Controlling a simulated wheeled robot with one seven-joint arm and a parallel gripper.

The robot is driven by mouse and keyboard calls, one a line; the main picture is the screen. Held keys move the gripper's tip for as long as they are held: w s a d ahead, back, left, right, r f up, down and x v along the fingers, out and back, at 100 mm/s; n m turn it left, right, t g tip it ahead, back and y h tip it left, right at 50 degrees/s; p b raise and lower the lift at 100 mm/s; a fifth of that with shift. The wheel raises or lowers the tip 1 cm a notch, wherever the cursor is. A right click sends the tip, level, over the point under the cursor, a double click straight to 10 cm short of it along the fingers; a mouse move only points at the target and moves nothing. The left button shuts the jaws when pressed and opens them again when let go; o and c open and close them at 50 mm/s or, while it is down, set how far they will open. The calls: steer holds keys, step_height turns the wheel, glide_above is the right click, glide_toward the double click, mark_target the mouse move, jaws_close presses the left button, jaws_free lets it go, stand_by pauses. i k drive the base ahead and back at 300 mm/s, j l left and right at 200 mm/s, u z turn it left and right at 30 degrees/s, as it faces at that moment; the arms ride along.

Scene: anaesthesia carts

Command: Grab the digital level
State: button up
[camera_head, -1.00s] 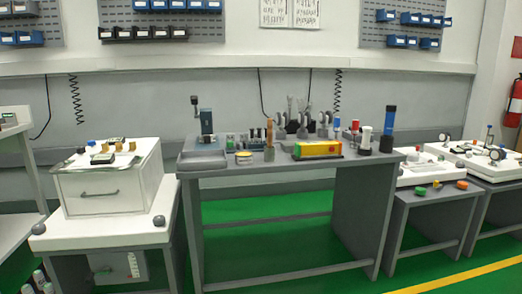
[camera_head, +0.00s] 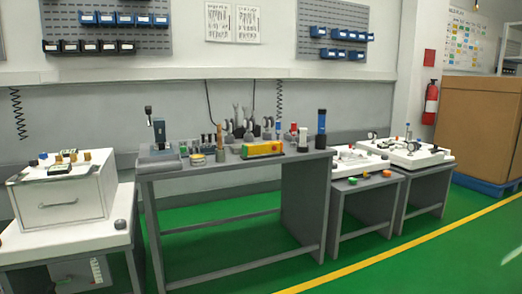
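Behind the level stand several upright tools in a dark holder (camera_head: 247,130). A white cart (camera_head: 68,205) is at left. Green floor in front is clear.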

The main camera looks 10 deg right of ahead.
mark_target(253, 149)
steer(key=i+u, duration=0.1)
steer(key=i, duration=0.35)
steer(key=i+l+u, duration=0.15)
steer(key=i, duration=0.3)
steer(key=i+l+u, duration=0.1)
steer(key=i, duration=0.35)
